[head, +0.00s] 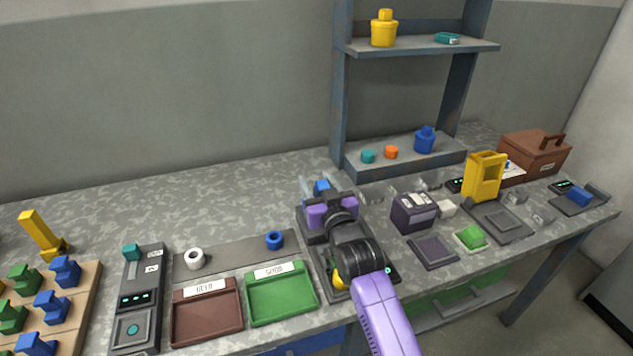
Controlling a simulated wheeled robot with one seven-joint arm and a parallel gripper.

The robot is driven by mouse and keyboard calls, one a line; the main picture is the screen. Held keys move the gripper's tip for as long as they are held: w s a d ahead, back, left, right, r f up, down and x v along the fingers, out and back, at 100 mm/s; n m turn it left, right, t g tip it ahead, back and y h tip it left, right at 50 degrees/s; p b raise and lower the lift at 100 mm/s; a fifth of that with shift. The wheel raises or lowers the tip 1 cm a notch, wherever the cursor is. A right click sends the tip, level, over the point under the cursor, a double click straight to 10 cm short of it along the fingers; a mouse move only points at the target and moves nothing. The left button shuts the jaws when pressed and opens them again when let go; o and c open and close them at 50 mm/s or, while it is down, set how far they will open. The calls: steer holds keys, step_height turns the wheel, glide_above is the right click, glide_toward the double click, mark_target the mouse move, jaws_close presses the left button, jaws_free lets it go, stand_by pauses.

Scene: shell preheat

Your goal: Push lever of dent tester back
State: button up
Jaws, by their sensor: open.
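My gripper (322,191) is open over a dark grey device (307,226) in the middle of the bench. This device seems to be the dent tester, but my arm covers most of it. A blue part (321,186) shows at the gripper's fingers; I cannot tell whether they touch it. A yellow part (338,281) shows low on the device beside my wrist. I cannot tell which part is the lever or how it is tilted.
Left of the device are a green tray (283,296), a brown tray (207,318) and a grey unit with a teal knob (132,252). A purple-black box (413,212) and a yellow stand (484,177) are to the right. A shelf post (339,110) rises behind.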

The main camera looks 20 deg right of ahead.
jaws_close()
stand_by(1.4)
